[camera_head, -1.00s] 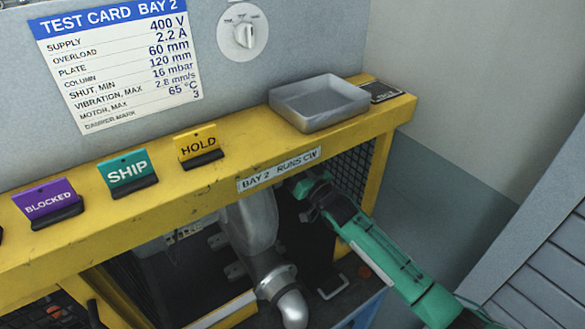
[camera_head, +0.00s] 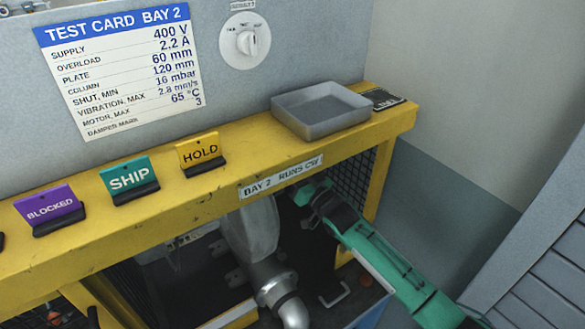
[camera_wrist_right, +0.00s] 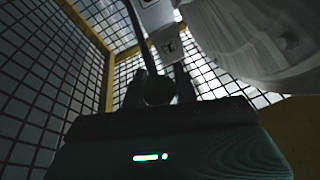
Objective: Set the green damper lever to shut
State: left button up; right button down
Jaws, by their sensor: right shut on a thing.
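My right gripper (camera_wrist_right: 159,88) is shut on the rounded dark knob of the damper lever (camera_wrist_right: 157,92) in the right wrist view. The lever's thin rod (camera_wrist_right: 139,35) runs up from the knob, past a pale block with a small marked plate (camera_wrist_right: 171,46). The light is too dim to tell the lever's green or its set position. In the head view my green right arm reaches under the yellow beam, beside the grey blower housing (camera_head: 250,228); the lever and fingertips are hidden there. My left gripper is not in view.
The yellow beam (camera_head: 95,225) hangs over the reach, with mesh guards (camera_head: 357,178) at its side. A grey tray (camera_head: 321,110) and HOLD (camera_head: 200,152), SHIP (camera_head: 129,179) and BLOCKED (camera_head: 46,208) signs stand on it. A metal duct (camera_head: 274,283) lies left of my arm.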

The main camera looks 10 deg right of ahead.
jog(key=c, duration=1.1)
grip_release()
jog(key=shift+a, duration=0.1)
jog(key=shift+b+v, duration=2.55)
jog(key=shift+v, duration=4.35)
